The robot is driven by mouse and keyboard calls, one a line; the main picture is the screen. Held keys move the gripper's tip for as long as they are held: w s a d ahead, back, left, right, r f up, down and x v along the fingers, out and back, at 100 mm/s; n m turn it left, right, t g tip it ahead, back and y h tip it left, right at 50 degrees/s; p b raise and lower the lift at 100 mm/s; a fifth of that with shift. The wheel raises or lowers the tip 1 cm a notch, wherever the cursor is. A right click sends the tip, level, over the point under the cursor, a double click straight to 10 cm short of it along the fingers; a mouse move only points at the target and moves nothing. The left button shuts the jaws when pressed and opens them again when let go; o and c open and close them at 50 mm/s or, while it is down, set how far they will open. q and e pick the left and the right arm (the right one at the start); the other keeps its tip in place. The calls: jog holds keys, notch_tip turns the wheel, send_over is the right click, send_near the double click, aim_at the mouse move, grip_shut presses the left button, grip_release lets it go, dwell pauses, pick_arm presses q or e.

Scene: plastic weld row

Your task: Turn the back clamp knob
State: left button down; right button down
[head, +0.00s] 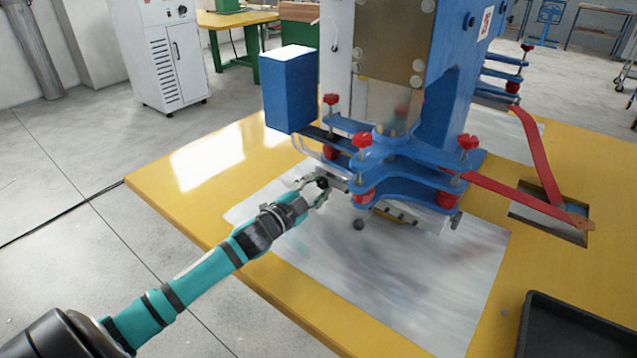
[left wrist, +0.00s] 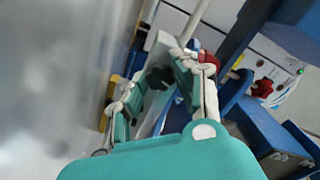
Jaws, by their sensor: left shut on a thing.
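The blue weld machine (head: 400,160) stands on a yellow table. A small black clamp knob (head: 322,183) sticks out at its lower left side, the farther of two such knobs. My left gripper (head: 320,190) is at this knob, its fingers on either side and shut on it. In the left wrist view the black knob (left wrist: 158,79) shows between the fingers of the gripper (left wrist: 160,92). The nearer black knob (head: 358,224) is free, below the blue plates. My right gripper is not in view.
Red knobs (head: 468,142) stand on the blue plates above the clamp. A red lever (head: 515,186) reaches out to the right. A black tray (head: 575,325) lies at the front right. The metal sheet (head: 430,290) in front is clear.

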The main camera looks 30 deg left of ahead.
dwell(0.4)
pick_arm(q)
jog(key=c, duration=1)
grip_release()
jog(key=shift+w, duration=0.1)
jog(key=shift+r, duration=0.1)
jog(key=shift+s, duration=0.35)
jog(key=s, duration=0.7)
jog(key=s+a, duration=0.1)
jog(key=s, duration=0.3)
jog(key=shift+s, duration=0.25)
